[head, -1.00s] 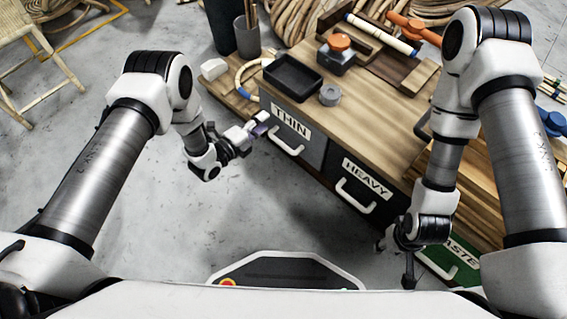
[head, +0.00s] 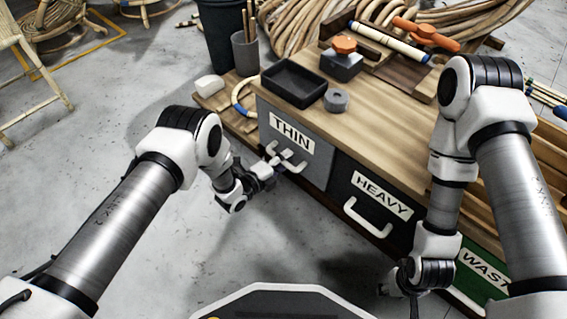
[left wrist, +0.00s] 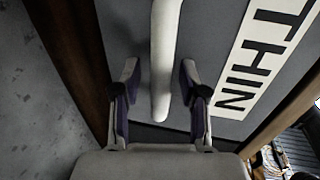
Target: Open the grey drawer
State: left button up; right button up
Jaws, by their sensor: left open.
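The grey drawer (head: 315,172) has a white THIN label and a pale bar handle (head: 297,164). Its front looks flush with the cabinet. My left gripper (head: 279,158) is open at this handle. In the left wrist view, the handle (left wrist: 165,50) runs between the two spread fingertips of my left gripper (left wrist: 160,78), with a gap visible on each side. The THIN label (left wrist: 262,55) is to the right there. My right gripper (head: 398,285) hangs low in front of the cabinet, its fingers too unclear to read.
Beside the grey drawer is the dark HEAVY drawer (head: 350,180), then the green WASTE front (head: 470,283).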

pick_arm(q)
grip_shut()
jog(key=shift+s+a+r+p, duration=0.1)
jog(key=shift+s+a+p, duration=0.2)
jog(key=shift+p, duration=0.1)
jog(key=f+p+v, duration=0.2)
jog(key=p+v, duration=0.3)
jog(key=v, duration=0.5)
jog(key=f+p+v, duration=0.2)
jog(key=p+v, duration=0.3)
jog(key=v, duration=0.6)
jog(key=shift+s+a+f, duration=0.3)
jog(key=shift+s+a, duration=0.05)
jog(key=shift+s, duration=0.05)
